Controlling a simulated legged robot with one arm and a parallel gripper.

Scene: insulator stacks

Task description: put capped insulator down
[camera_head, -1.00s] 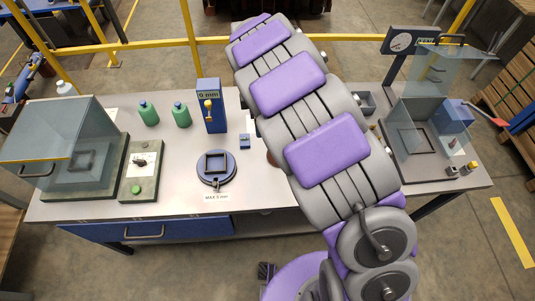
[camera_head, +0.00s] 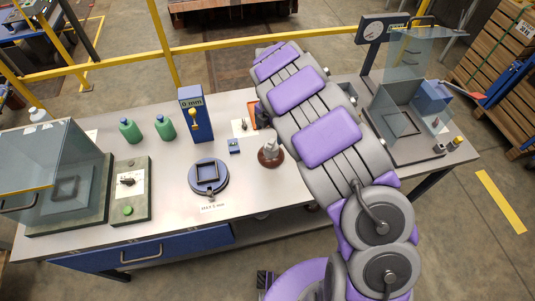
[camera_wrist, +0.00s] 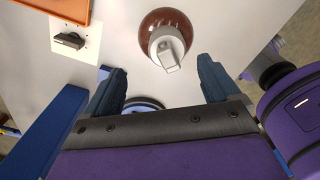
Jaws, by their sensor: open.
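The capped insulator (camera_head: 271,152) stands upright on the grey table, a reddish-brown disc with a light grey cap on top. In the wrist view the insulator (camera_wrist: 166,38) is near the top middle, ahead of my gripper (camera_wrist: 162,85). My gripper is open, its two dark blue fingers are apart, and nothing is between them. The fingertips appear clear of the insulator's cap. In the head view my gripper is hidden behind my arm.
A round blue fixture with a square recess (camera_head: 208,176) stands left of the insulator. A blue 0 mm gauge (camera_head: 196,115), green bottles (camera_head: 131,131) and an orange tray (camera_head: 253,115) are behind. A glass-walled chamber (camera_head: 398,118) is at right. Bare tabletop surrounds the insulator.

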